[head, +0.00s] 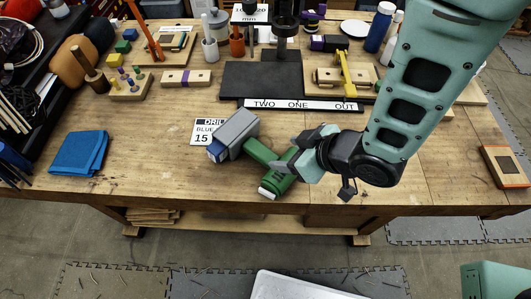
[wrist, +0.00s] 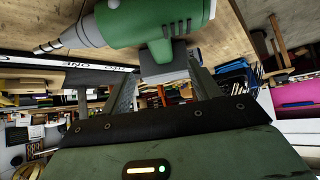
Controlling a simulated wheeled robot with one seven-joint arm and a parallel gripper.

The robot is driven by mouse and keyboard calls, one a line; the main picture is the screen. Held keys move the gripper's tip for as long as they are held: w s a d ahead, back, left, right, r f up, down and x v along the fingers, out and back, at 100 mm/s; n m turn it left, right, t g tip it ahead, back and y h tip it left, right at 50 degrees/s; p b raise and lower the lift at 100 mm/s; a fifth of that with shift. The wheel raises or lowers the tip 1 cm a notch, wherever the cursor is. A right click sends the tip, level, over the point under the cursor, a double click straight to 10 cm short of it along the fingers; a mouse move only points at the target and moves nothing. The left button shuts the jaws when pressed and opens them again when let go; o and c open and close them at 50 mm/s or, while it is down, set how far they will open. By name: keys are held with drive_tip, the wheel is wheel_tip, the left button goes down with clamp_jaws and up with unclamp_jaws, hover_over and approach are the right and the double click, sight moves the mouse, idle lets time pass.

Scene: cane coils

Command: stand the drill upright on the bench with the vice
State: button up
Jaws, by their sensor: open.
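The green drill (head: 275,181) lies tilted over on its side near the front middle of the bench (head: 400,165). Its handle runs up and left toward a grey block with a blue end (head: 236,132). In the wrist view the drill (wrist: 150,22) shows its green body, with a grey chuck and bit pointing left. My gripper (head: 296,162) is at the drill's right side, jaws apart. In the wrist view the fingers (wrist: 163,92) stand either side of a dark grey part below the body. I cannot tell whether they touch it. A wooden vice-like piece with a yellow bar (head: 346,72) stands behind.
A label card (head: 206,131) lies left of the drill, and a blue cloth (head: 78,152) farther left. A black plate (head: 260,80), a lettered strip (head: 300,105), pegs and bottles fill the back. Bare wood lies between cloth and card. The bench's front edge is close to the drill.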

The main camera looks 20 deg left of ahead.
sight(262, 150)
drive_tip(key=p+x, duration=0.1)
drive_tip(key=x, duration=0.3)
drive_tip(key=shift+w+a+f, duration=0.1)
drive_tip(key=shift+a+f, duration=0.1)
drive_tip(key=shift+a, duration=0.05)
drive_tip(key=shift+p+x, duration=1.6)
drive_tip(key=shift+x, duration=0.65)
drive_tip(key=shift+a+f, duration=0.25)
drive_tip(key=shift+a, duration=0.1)
drive_tip(key=c, duration=1.3)
drive_tip(key=shift+w+a+r, duration=0.1)
drive_tip(key=shift+r, duration=0.05)
clamp_jaws()
